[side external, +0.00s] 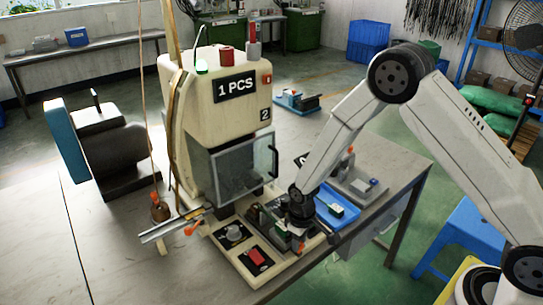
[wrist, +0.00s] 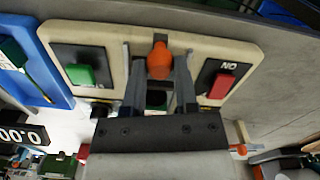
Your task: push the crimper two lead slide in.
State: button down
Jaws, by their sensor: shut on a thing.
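Crimper two is the tall cream machine (side external: 226,118) marked "1 PCS" and "2", standing on the bench. Its base panel (wrist: 110,40) carries a green button (wrist: 80,74) and a red switch (wrist: 221,86) marked "ON". Between them an orange knob (wrist: 159,60), apparently the lead slide's handle, stands upright. My gripper (wrist: 160,72) is shut on this knob, with one dark finger on each side. In the side view my gripper (side external: 299,222) is low at the front right of the machine, and the arm hides part of the slide.
A blue tray (side external: 349,217) with a green part lies close to the right of my gripper. A metal rail (side external: 170,229) with orange handles sticks out on the left of the machine. A clear guard (side external: 234,170) hangs above the base. The front bench top is clear.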

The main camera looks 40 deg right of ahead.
jog(key=shift+w, duration=5.25)
jog(key=c, duration=0.6)
grip_release()
jog(key=shift+w, duration=0.1)
jog(key=shift+o, duration=1.1)
jog(key=shift+r, duration=0.15)
jog(key=shift+r, duration=3.8)
